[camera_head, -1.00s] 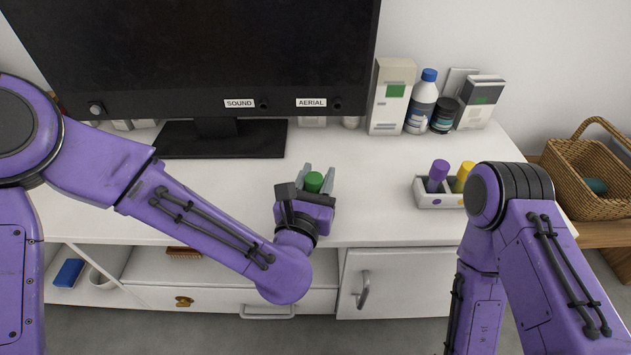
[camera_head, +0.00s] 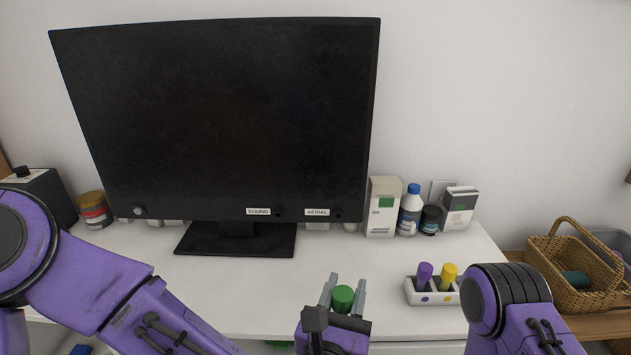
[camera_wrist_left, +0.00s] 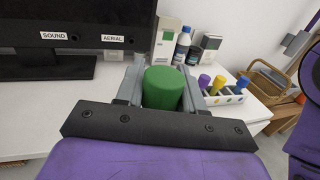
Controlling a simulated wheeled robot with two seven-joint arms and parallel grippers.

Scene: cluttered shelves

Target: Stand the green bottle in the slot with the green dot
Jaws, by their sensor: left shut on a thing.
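The green bottle (camera_head: 343,298) is held between the fingers of my left gripper (camera_head: 346,283), near the front edge of the white top. Its round green top also shows in the left wrist view (camera_wrist_left: 162,88); its lower part is hidden. The white slotted rack (camera_head: 418,298) stands to the right, apart from the gripper. A purple bottle (camera_head: 424,275) and a yellow bottle (camera_head: 449,273) stand in it, above purple and yellow dots. My right gripper is out of view.
A large black screen (camera_head: 220,120) stands at the back left on its foot (camera_head: 235,240). Cartons (camera_head: 383,207), a blue-capped bottle (camera_head: 410,212) and a dark jar (camera_head: 431,219) stand behind the rack. A wicker basket (camera_head: 565,262) is at the right. The white top (camera_head: 290,280) between is clear.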

